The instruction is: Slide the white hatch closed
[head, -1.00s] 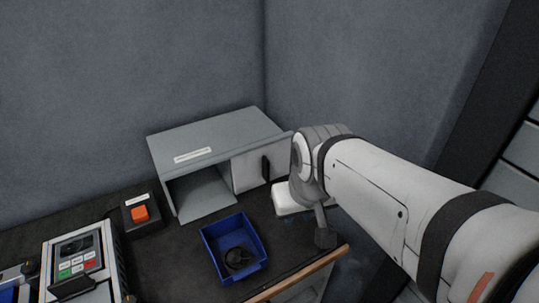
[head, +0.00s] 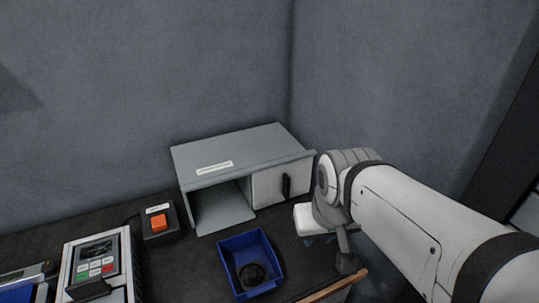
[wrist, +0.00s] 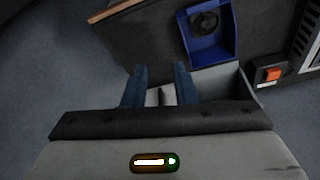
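The white hatch (head: 268,187) is a pale sliding panel on the right half of a grey cabinet's front, with a dark upright handle (head: 286,186). The left half of the cabinet front is open. My gripper (wrist: 160,84) shows two blue fingers, spread apart in the wrist view. A dark upright piece, seemingly the handle, shows between them in that view, with a visible gap; contact cannot be told. In the head view, my gripper is to the right of the hatch, partly hidden by my wrist.
The grey cabinet (head: 240,150) stands against the back wall. A blue bin (head: 232,244) with a dark round part is in front of it. An orange button box (head: 158,223) and a keypad device (head: 97,262) are left. The wooden bench edge (head: 333,289) is at front right.

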